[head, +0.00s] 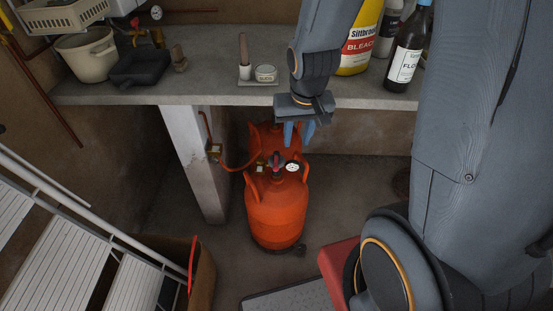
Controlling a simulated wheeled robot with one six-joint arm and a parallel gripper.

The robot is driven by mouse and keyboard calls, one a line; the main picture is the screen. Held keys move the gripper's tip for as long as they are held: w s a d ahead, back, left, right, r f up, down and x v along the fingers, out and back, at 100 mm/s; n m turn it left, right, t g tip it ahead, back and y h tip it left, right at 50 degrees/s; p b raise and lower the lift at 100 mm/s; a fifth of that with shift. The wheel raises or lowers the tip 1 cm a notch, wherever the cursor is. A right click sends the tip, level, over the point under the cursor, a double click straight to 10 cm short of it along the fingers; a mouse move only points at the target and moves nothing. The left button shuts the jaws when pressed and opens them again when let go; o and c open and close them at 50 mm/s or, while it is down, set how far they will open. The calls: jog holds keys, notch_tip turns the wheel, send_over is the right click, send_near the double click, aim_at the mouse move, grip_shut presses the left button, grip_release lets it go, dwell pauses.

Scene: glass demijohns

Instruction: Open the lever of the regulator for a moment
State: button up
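An orange gas bottle (275,215) stands upright on the floor in front of the counter. The regulator (276,166) sits on its top, with a small red and dark part that looks like its lever; which way the lever is set is too small to tell. A round white gauge (292,167) is just right of it. An orange hose (238,167) runs left from the regulator to a brass fitting (214,149) on the counter's pale leg. My gripper (298,137) points down above the bottle top, apart from the regulator, its two blue fingers parted and empty.
White steps (70,220) and a brown box (200,275) are at left. Floor right of the bottle is partly clear.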

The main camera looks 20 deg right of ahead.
aim_at(276, 163)
jog(key=shift+w+a+f+m+t+y+b, duration=0.2)
jog(key=shift+w+f+m+t, duration=0.25)
jog(key=shift+w+f, duration=2.9)
jog(key=shift+w+a+f+m+t+y+b, duration=0.3)
jog(key=shift+w+f, duration=1.3)
jog(key=shift+f, duration=3.4)
jog(key=shift+w+a+f+m+t+h, duration=0.1)
jog(key=shift+w+f+m+t, duration=0.45)
jog(key=shift+w+f, duration=2.8)
jog(key=shift+s+f, duration=0.85)
jog(key=shift+c, duration=0.3)
grip_shut()
